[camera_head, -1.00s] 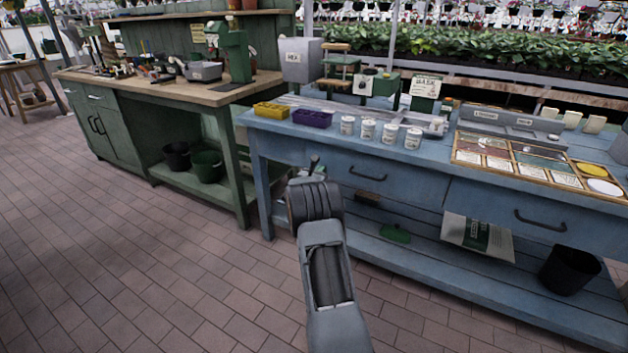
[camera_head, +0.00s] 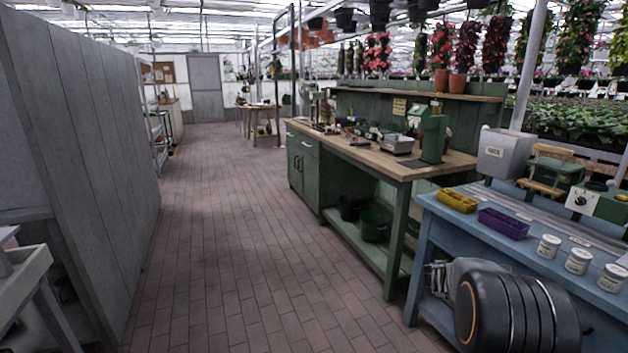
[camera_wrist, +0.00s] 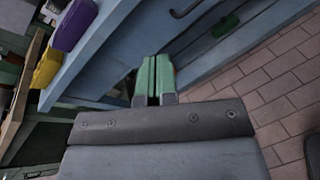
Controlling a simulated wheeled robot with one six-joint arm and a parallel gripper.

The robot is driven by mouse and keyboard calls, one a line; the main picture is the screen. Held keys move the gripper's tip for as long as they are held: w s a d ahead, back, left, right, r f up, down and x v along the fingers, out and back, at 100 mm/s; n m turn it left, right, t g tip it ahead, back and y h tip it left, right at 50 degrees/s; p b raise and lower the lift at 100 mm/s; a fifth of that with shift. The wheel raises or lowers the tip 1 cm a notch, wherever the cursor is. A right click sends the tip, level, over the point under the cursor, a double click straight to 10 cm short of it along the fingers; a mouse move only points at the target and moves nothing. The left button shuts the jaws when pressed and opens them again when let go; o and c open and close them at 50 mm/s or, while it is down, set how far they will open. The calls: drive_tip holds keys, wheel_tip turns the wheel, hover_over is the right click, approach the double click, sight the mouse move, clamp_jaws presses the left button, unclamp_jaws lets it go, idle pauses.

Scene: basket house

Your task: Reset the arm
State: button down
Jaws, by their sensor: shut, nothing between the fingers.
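My gripper (camera_wrist: 155,78) shows in the wrist view as two green-tipped fingers side by side, shut with nothing between them. It is in the air near the front of the blue bench (camera_wrist: 105,38). In the head view my arm is at the lower right, in front of the blue bench (camera_head: 425,240); a dark ringed joint of mine covers much of that bench's front. The fingers cannot be made out in the head view.
A yellow bin (camera_head: 457,201), a purple bin (camera_head: 503,223) and white tins (camera_head: 578,261) stand on the blue bench. A green workbench (camera_head: 400,222) stands beyond it. A grey partition (camera_head: 95,150) is at the left. The brick floor (camera_head: 240,250) between is clear.

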drive_tip(key=s+a+r+m+y+p, duration=0.5)
drive_tip(key=s+a+r+p, duration=0.1)
drive_tip(key=a, duration=0.4)
drive_tip(key=s+a+r+m+y+p, duration=0.4)
drive_tip(key=s+a+r+p, duration=0.2)
drive_tip(key=s+a+r, duration=0.2)
drive_tip(key=s+a+r+m+y+p, duration=0.5)
drive_tip(key=s+a+r+p, duration=0.1)
drive_tip(key=a, duration=0.6)
drive_tip(key=shift+s+a+r+m+t+y, duration=0.15)
drive_tip(key=shift+s+r+m+t+y, duration=0.15)
drive_tip(key=shift+s+r+t, duration=0.25)
drive_tip(key=shift+w, duration=0.1)
